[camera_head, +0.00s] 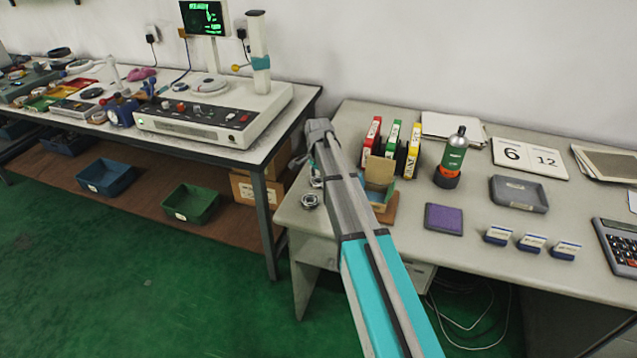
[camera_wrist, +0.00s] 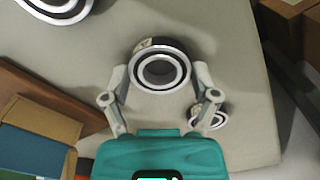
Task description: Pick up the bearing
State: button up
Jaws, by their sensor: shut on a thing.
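My gripper (camera_wrist: 161,76) shows in the wrist view with its two grey fingers on either side of a bearing (camera_wrist: 160,88). It is shut on this bearing, a metal ring with a dark band and an open centre. I cannot tell whether the bearing is clear of the table. A smaller-looking bearing (camera_wrist: 214,116) lies partly behind the right finger. Another bearing (camera_wrist: 56,7) is cut off at the top left. In the head view my arm hides the held bearing, and one bearing (camera_head: 310,200) lies near the table's left edge.
The grey table (camera_head: 330,228) ends close by on the left. An open cardboard box (camera_head: 379,172) stands right of my arm, with upright binders (camera_head: 391,140) behind it.

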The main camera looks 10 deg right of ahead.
jog(key=shift+r, duration=0.1)
jog(key=shift+r+p, duration=0.9)
jog(key=shift+p, duration=0.15)
jog(key=s+r+p, duration=1.1)
jog(key=s, duration=0.3)
dwell(0.5)
